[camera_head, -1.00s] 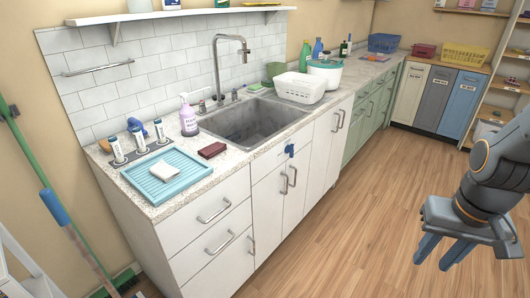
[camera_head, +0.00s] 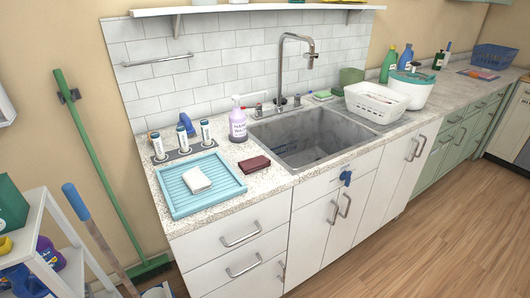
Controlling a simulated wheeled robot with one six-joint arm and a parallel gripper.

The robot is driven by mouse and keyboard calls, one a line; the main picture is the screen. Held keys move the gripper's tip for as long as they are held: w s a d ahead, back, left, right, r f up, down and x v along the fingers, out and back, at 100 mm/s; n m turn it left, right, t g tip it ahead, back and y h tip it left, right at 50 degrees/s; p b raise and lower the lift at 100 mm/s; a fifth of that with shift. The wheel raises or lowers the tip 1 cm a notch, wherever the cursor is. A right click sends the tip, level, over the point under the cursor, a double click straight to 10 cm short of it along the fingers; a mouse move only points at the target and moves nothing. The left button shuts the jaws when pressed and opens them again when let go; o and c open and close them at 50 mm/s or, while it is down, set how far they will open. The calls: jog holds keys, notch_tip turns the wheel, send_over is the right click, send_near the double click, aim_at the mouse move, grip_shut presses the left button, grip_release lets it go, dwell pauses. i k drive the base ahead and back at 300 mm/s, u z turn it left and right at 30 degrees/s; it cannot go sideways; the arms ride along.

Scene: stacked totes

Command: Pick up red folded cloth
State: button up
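A dark red folded cloth (camera_head: 254,164) lies flat on the speckled countertop (camera_head: 266,179). It is just right of the light blue ribbed tray (camera_head: 222,187) and left of the sink (camera_head: 309,140). A white folded cloth or pad (camera_head: 197,180) lies in the tray. My gripper is not in view now.
A purple-labelled soap bottle (camera_head: 237,125) and several small white tubes (camera_head: 184,137) stand behind the tray. A white basket (camera_head: 376,102) is right of the sink. A white shelf cart (camera_head: 45,245) and green broom (camera_head: 103,175) are at left. The wood floor at right is clear.

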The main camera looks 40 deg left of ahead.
aim_at(248, 167)
jog(key=u, duration=0.4)
jog(key=i, duration=1)
jog(key=u, duration=1.35)
jog(key=i, duration=0.7)
jog(key=u, duration=0.75)
